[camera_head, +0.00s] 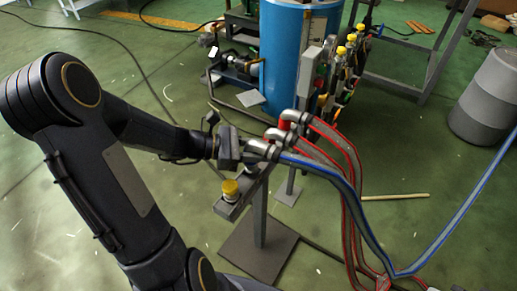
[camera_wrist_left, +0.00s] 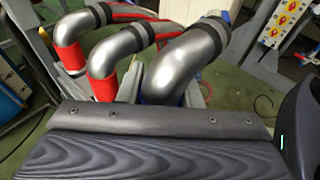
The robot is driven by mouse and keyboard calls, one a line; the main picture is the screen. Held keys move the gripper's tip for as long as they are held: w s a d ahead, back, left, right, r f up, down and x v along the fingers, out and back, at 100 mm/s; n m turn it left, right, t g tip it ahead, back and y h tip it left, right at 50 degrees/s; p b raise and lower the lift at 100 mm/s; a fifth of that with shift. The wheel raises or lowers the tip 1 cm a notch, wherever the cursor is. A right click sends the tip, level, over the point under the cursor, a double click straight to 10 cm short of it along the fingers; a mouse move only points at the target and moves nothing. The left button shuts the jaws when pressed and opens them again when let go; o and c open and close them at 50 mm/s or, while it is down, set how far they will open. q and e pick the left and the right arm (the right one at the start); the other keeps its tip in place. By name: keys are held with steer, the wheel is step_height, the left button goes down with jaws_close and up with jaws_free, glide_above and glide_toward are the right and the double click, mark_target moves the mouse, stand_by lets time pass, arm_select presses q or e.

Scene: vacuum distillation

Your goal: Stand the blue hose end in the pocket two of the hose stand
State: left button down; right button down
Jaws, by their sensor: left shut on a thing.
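The blue hose (camera_head: 352,192) runs from its bent metal hose end (camera_head: 262,149) down to the right. My left gripper (camera_head: 240,152) is shut on this hose end at the hose stand (camera_head: 259,213). In the left wrist view the blue hose end (camera_wrist_left: 187,58) is a grey metal elbow with a little blue at its lower end, mostly hidden behind my dark gripper. I cannot tell whether that lower end is in a pocket or just above it. Two similar elbows with red collars (camera_wrist_left: 70,55) stand beside it. My right gripper is not in view.
Red hoses (camera_head: 345,150) hang from the far end of the stand. A yellow-capped fitting (camera_head: 230,188) sits at its near end. A blue tank (camera_head: 287,55) and a valve panel (camera_head: 340,70) stand behind. A grey drum (camera_head: 488,97) is at right.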

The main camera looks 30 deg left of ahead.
arm_select(q)
steer(key=shift+f+b, duration=0.9)
steer(key=shift+f, duration=0.35)
steer(key=c, duration=0.9)
jaws_free()
steer(key=p+v, duration=0.1)
steer(key=v, duration=0.6)
steer(key=shift+s+a+r+p, duration=0.1)
steer(key=shift+s+a+p, duration=0.1)
steer(key=shift+a+p, duration=0.15)
